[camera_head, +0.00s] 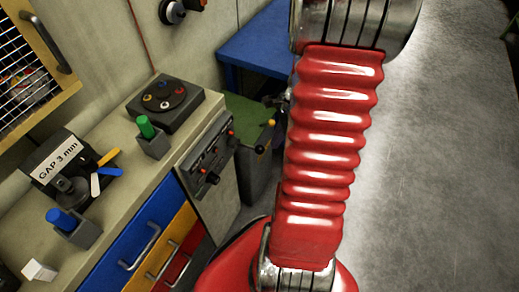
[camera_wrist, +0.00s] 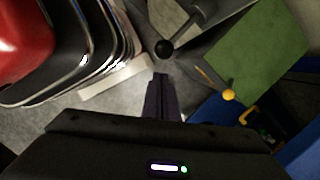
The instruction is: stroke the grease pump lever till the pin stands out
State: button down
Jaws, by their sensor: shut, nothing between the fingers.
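In the wrist view my gripper (camera_wrist: 160,78) has its dark fingers together, with nothing between them. Just beyond the fingertips is a black ball knob (camera_wrist: 164,48) on a grey lever that runs up and right; I cannot tell whether they touch. To the right, a thin rod ends in a yellow ball (camera_wrist: 229,95). In the head view, a yellow knob (camera_head: 271,122) and a black knob (camera_head: 260,149) show beside my red arm. I cannot tell for sure which lever is the grease pump's. My arm hides part of that area, and I cannot make out the pin.
A green surface (camera_wrist: 258,58) lies under the levers, and a blue table (camera_head: 250,45) stands behind. At left is a bench (camera_head: 115,150) with a green-capped holder (camera_head: 147,128), a blue-capped holder (camera_head: 66,220) and a dial box (camera_head: 170,103). Grey floor is clear at right.

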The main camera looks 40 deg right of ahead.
jog(key=v, duration=0.9)
jog(key=shift+r, duration=0.35)
jog(key=shift+s, duration=0.1)
dwell(0.8)
jog(key=shift+n+g+h, duration=0.5)
jog(key=w+a, duration=0.1)
jog(key=a, duration=0.1)
jog(key=w+a+f, duration=0.1)
jog(key=a, duration=0.1)
jog(key=w+a+f, duration=0.1)
jog(key=a, duration=0.1)
jog(key=shift+w+f, duration=0.25)
jog(key=shift+w, duration=0.05)
jog(key=shift+d+f+m, duration=0.2)
jog(key=shift+d+m, duration=0.25)
jog(key=shift+m, duration=0.05)
